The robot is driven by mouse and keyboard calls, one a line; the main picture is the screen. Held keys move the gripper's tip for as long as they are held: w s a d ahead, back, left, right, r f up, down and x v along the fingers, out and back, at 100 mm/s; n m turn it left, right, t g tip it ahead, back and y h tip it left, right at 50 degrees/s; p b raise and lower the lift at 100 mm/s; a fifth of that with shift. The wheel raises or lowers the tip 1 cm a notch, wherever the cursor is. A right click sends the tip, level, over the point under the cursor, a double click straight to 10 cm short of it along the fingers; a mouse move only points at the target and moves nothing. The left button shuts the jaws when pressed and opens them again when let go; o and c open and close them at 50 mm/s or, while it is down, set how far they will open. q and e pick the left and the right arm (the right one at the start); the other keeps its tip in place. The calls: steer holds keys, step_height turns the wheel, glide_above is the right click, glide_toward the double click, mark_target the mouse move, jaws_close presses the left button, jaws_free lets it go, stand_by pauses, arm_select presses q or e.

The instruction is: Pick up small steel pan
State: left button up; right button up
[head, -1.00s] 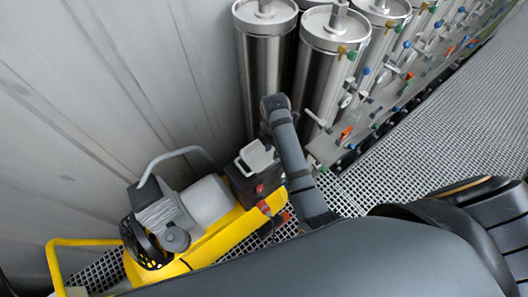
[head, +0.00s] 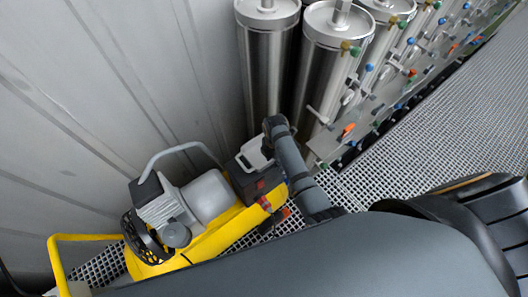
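No small steel pan shows in the head view. A dark grey jointed arm link of mine stands near the middle of the picture, in front of the steel vessels and beside the yellow machine. A large grey part of my body covers the bottom. I cannot make out any gripper fingertips, so I cannot tell whether my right gripper is open or shut. My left gripper does not show. I see nothing held.
A yellow compressor (head: 208,195) with a grey handle stands at lower left by a pale corrugated wall (head: 100,100). Tall steel vessels (head: 322,75) with small coloured valves line the top. Open grating floor (head: 430,140) runs along the right.

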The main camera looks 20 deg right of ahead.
jaws_close()
steer(key=shift+w, duration=0.1)
stand_by(0.6)
